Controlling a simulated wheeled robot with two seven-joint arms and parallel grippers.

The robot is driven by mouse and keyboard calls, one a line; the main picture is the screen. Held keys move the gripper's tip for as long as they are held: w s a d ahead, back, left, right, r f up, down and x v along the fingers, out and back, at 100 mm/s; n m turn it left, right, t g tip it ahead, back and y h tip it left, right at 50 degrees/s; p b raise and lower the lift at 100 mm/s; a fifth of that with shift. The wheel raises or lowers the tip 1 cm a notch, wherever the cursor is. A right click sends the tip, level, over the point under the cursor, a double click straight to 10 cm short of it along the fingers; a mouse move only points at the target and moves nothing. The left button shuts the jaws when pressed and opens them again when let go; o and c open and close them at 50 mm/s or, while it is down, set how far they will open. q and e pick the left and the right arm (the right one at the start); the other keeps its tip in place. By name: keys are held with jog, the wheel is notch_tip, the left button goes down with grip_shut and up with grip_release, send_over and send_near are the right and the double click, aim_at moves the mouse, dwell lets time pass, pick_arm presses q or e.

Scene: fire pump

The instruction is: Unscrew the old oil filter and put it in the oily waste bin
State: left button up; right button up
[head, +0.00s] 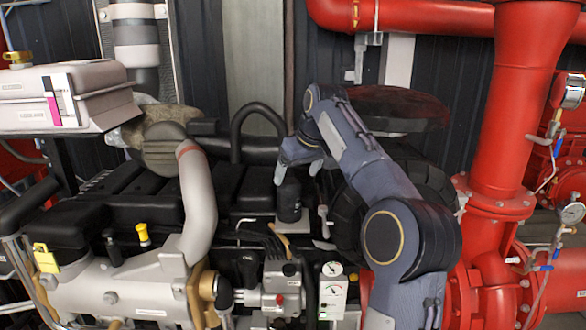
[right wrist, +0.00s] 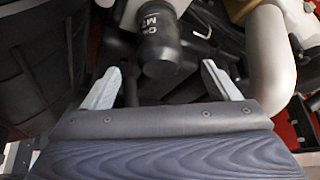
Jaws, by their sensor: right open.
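The old oil filter (head: 289,202) is a black cylinder among the engine parts, in the middle of the head view. In the right wrist view the filter (right wrist: 162,52) hangs at top centre with partly readable white lettering. My right gripper (head: 299,174) is open and empty, just above the filter in the head view. In the right wrist view, the two grey fingers of the right gripper (right wrist: 163,84) are spread wide, one to each side of the filter's end and apart from it. My left gripper is out of view. I see no oily waste bin.
A thick grey pipe (head: 198,205) curves down left of the filter. Red pump piping (head: 505,100) fills the right side. Free room around the filter is narrow.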

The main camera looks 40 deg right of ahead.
aim_at(287, 184)
jog(key=a+r+m+g+h, duration=0.2)
jog(key=a+r+m+h, duration=0.15)
jog(key=m, duration=0.65)
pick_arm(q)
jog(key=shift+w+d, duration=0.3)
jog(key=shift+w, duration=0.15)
pick_arm(e)
jog(key=shift+h, duration=0.35)
jog(key=shift+w+a+x, duration=0.1)
jog(key=shift+a+x, duration=0.05)
jog(key=shift+x, duration=1.65)
jog(key=shift+w+a+x, duration=0.1)
jog(key=shift+a+x, duration=0.05)
jog(key=shift+x, duration=1.65)
jog(key=shift+w+a+x, duration=0.15)
jog(key=shift+x, duration=1.65)
jog(key=shift+d+f, duration=0.1)
jog(key=shift+f, duration=0.25)
jog(key=c, duration=1.3)
jog(key=shift+c, duration=0.2)
jog(key=shift+n, duration=0.3)
